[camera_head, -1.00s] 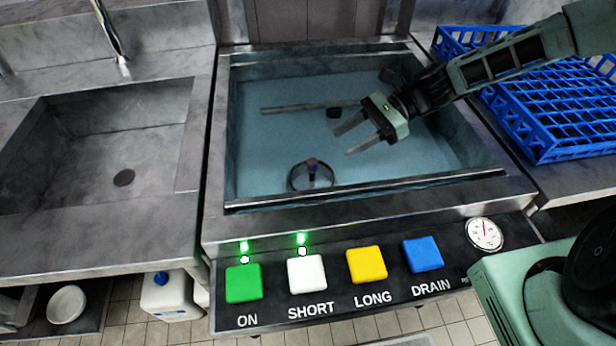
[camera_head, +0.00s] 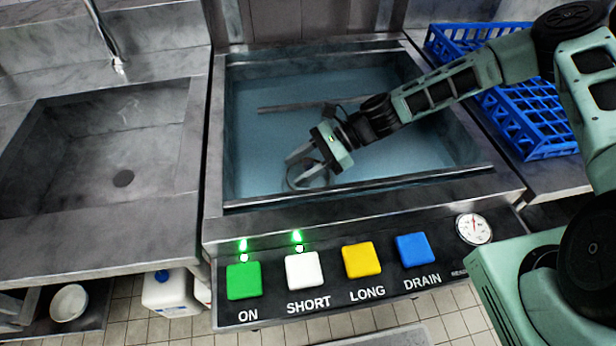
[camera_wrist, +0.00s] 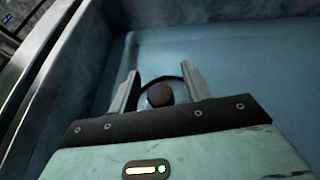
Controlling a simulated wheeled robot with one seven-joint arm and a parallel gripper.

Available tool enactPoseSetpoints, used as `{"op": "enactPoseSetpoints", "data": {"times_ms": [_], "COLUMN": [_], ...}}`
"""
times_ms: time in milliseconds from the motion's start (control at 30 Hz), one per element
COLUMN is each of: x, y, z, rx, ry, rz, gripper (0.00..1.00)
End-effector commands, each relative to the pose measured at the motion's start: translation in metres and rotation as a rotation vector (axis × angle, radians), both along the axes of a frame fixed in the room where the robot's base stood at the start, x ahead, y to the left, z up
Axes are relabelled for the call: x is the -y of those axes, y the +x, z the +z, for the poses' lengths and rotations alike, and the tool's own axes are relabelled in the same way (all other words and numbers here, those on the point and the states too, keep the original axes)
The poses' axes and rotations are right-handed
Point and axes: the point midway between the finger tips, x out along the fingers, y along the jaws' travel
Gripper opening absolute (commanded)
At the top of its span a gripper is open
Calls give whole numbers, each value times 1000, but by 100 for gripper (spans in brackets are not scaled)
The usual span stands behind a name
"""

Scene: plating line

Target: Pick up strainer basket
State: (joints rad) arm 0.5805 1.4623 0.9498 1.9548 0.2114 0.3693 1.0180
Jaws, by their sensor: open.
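The strainer basket (camera_head: 308,187), a small round piece with a thin dark rim, is at the bottom of the water-filled basin (camera_head: 238,205), near its front wall. In the wrist view the strainer basket (camera_wrist: 159,96) shows a brown round knob at its middle and a dark curved rim. My gripper (camera_head: 293,171) is open over the basket and hides part of it. In the wrist view the gripper's (camera_wrist: 159,74) fingers stand on either side of the knob, with a gap to each. I cannot tell how far above the basket the fingertips are.
A grey bar (camera_head: 290,107) lies across the basin behind my gripper. The basin's front edge, with its buttons (camera_head: 302,270), is close to the basket. A blue rack (camera_head: 540,125) stands at right. An empty sink (camera_head: 110,150) is at left.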

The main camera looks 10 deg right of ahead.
Motion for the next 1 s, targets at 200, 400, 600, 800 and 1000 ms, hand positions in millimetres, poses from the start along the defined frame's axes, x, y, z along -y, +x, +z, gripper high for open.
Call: {"op": "enactPoseSetpoints", "data": {"times_ms": [200,400,600,800,1000], "x": [0,0,0,0,1], "y": [0,0,0,0,1], "z": [0,0,1,13,47], "rx": [0,0,-1,3,5], "ry": [0,1,1,1,0], "rz": [0,0,1,1,2], "gripper": [31,0,0,0,0]}}
